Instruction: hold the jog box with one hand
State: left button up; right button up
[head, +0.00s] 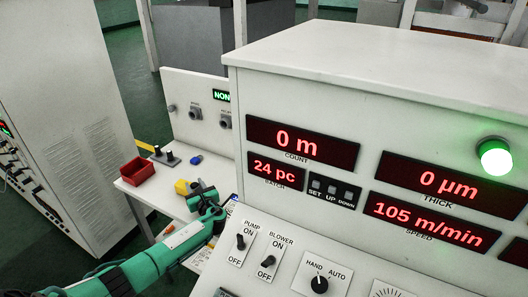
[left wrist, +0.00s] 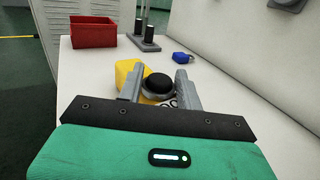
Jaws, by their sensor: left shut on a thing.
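The jog box is a small yellow box (head: 182,187) on the white side table, seen at the end of my left arm in the head view. In the left wrist view the yellow jog box (left wrist: 125,72) has a round black button on top. My left gripper (left wrist: 158,86) is shut on the jog box, one finger on each side of it. The gripper also shows in the head view (head: 200,190), partly covering the box. The lower part of the box is hidden behind the gripper. My right gripper is not in view.
A red open bin (head: 137,171) stands at the table's left edge. A grey block with black posts (head: 165,155) and a small blue object (head: 196,160) lie behind the box. The large white console (head: 380,80) with red displays closes off the right side.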

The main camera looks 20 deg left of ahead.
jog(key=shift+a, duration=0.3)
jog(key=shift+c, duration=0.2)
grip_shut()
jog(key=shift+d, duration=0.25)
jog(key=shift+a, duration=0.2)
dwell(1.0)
